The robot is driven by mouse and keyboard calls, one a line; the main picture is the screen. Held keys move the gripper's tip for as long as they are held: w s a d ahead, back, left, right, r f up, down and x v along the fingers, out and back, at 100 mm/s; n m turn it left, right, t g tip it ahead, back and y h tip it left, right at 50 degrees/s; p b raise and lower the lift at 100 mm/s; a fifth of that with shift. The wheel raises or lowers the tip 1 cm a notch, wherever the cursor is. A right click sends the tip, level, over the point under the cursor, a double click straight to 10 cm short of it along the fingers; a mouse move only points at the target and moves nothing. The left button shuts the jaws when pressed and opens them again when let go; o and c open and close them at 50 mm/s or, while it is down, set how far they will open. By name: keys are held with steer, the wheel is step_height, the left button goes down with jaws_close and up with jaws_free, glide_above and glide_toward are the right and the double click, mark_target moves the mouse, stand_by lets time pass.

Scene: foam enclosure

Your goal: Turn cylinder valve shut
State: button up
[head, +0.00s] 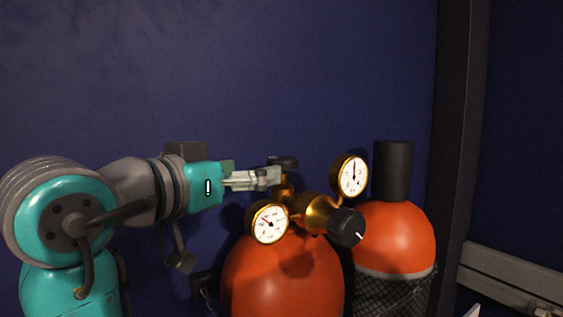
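The front orange cylinder (280,275) stands upright, its lower part cut off by the picture's bottom edge. Its brass valve stem (286,188) carries a small dark handwheel (286,161) on top. My gripper (274,177) reaches in from the left, level, its fingertips at the valve just below and left of the handwheel. The fingers overlap in this view, so their gap is hidden. I cannot tell whether they touch the valve.
A brass regulator (316,211) with a black knob (347,227) and two gauges (269,224) (350,175) juts out right of the valve. A second orange cylinder (393,238) with a black cap (393,170) stands behind right. The dark blue wall (250,80) is close behind.

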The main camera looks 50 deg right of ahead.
mark_target(282, 158)
steer(key=d+t, duration=0.1)
steer(key=d, duration=0.2)
steer(key=w+d+n, duration=0.1)
steer(key=d, duration=0.2)
steer(key=d+t, duration=0.1)
steer(key=d, duration=0.2)
steer(key=shift+w+d+t, duration=0.15)
steer(key=shift+w+t, duration=0.1)
steer(key=shift+t, duration=0.05)
steer(key=c, duration=1.2)
